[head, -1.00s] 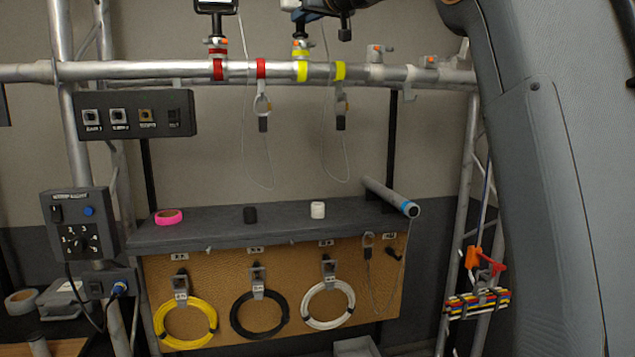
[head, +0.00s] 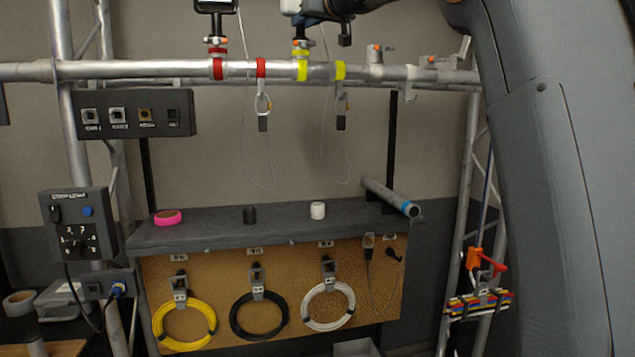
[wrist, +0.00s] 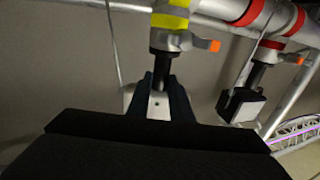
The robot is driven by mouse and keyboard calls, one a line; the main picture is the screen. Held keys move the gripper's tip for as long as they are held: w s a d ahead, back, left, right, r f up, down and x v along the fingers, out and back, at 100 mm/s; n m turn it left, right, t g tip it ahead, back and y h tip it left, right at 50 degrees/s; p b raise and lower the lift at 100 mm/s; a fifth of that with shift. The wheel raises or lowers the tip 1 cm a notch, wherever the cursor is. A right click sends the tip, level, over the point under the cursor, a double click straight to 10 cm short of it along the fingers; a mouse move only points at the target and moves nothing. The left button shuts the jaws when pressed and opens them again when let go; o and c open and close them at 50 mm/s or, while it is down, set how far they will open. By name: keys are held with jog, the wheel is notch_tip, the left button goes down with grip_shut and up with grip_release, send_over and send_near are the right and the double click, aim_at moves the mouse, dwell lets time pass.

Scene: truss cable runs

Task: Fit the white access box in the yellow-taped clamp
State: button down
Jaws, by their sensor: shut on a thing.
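My gripper (wrist: 165,92) is shut on the white access box (wrist: 158,106), with its dark fingers on either side. The box also shows at the top of the head view (head: 290,6), partly hidden by my gripper. A black stem on the box meets the grey collar of the yellow-taped clamp (wrist: 170,40). In the head view this clamp (head: 301,50) sits on top of the horizontal truss tube, with the box above it. The stem looks in line with the collar; how deep it sits I cannot tell. An orange lever sticks out from the collar.
A red-taped clamp (head: 217,50) holds a dark box (head: 214,6) to the left. Tethers with carabiners hang from red and yellow bands (head: 340,70) on the tube (head: 150,70). A shelf (head: 270,225) with tape rolls is below. My arm covers the right side.

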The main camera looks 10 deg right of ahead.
jog(key=shift+f, duration=0.1)
jog(key=c, duration=1.5)
grip_release()
jog(key=shift+b+v, duration=1.1)
jog(key=shift+v, duration=2.75)
